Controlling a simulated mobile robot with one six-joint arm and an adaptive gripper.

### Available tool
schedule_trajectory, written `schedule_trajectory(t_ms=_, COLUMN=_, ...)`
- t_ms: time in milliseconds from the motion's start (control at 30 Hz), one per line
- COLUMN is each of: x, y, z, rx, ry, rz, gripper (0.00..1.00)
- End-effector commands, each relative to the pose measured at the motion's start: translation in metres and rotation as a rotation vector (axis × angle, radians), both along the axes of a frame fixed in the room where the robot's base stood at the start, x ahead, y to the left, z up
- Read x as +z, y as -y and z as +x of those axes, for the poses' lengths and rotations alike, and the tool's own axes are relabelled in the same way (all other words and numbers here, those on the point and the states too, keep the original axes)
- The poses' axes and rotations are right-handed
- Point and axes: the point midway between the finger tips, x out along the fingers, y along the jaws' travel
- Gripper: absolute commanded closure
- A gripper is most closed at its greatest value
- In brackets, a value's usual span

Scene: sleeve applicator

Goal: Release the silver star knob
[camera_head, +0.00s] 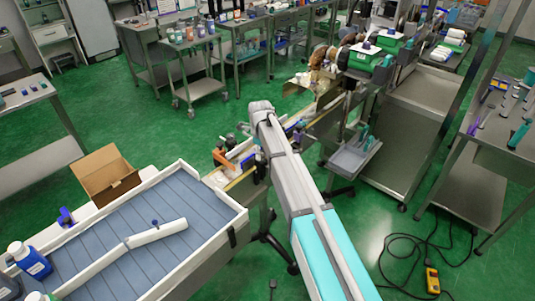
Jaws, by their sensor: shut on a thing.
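My arm reaches up from the bottom of the picture to the conveyor line, and its far end covers part of the machine there. I cannot make out my gripper; it seems hidden behind the arm. The silver star knob cannot be identified. A small grey knob-like part (244,128) shows just left of the arm's end, too small to tell whether it is the star knob. The conveyor section (240,184) with an orange bracket (222,158) lies left of the arm.
A blue-grey slatted table (100,246) with white rims holds bottles and a white bar (158,232). An open cardboard box (105,175) stands behind it. A steel cabinet (408,130) is on the right. Black cable and a yellow device (432,281) lie on the green floor.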

Motion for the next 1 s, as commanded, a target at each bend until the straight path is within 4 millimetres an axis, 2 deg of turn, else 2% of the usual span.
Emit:
schedule_trajectory(t_ms=367, x=-0.0001, y=-0.0037, z=0.0002, rx=0.247, ry=0.002, rz=0.007, gripper=0.96)
schedule_trajectory(t_ms=1000, x=-0.0004, y=-0.0023, z=-0.0023, rx=0.851, ry=0.0, rz=0.006, gripper=0.96)
